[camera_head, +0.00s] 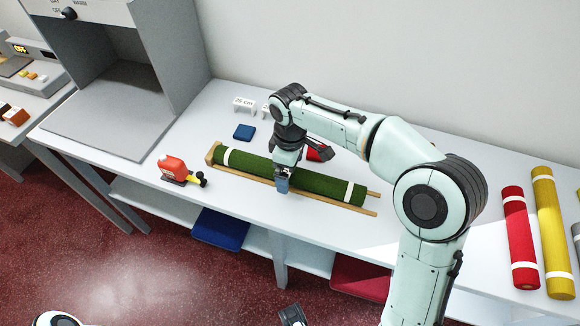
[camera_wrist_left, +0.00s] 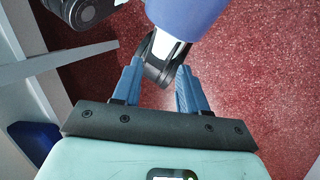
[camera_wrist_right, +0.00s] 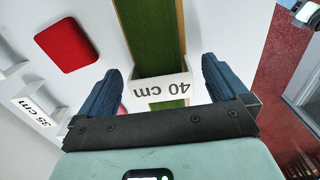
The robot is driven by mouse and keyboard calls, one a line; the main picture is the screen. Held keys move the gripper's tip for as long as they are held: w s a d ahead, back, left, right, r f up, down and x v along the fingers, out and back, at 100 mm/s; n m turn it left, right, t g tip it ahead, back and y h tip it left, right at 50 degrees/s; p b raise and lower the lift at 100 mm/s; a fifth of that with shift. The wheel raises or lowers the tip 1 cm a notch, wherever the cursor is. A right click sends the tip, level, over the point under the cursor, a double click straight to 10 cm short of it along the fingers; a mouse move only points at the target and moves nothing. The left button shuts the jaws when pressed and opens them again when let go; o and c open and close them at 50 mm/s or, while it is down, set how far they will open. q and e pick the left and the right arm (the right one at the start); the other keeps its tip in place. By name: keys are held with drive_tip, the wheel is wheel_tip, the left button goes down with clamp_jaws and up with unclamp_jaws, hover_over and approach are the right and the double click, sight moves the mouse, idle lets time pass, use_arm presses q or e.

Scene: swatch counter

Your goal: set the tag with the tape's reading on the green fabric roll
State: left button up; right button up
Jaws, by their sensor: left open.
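The green fabric roll (camera_head: 250,166) with white bands lies in a wooden cradle (camera_head: 210,155) on the counter. My right gripper (camera_head: 281,184) is over the roll's middle. In the right wrist view, a white tag reading "40 cm" (camera_wrist_right: 160,88) sits on the green roll (camera_wrist_right: 152,35), between the fingers of my right gripper (camera_wrist_right: 162,68). A gap shows at its right side, so the fingers look open around it. The red tape measure (camera_head: 173,168) stands left of the roll; its reading is not legible. My left gripper (camera_wrist_left: 158,72) is open and empty above the floor.
A "25 cm" tag (camera_head: 244,104) stands at the back; a "35 cm" tag (camera_wrist_right: 35,111) shows in the right wrist view. Blue (camera_head: 244,132) and red (camera_head: 318,152) pads lie behind the roll. Red (camera_head: 520,235) and yellow (camera_head: 553,225) rolls lie at right.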

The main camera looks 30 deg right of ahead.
drive_tip(key=shift+r, duration=0.1)
wheel_tip(320, 180, up, 13)
drive_tip(key=p, duration=0.3)
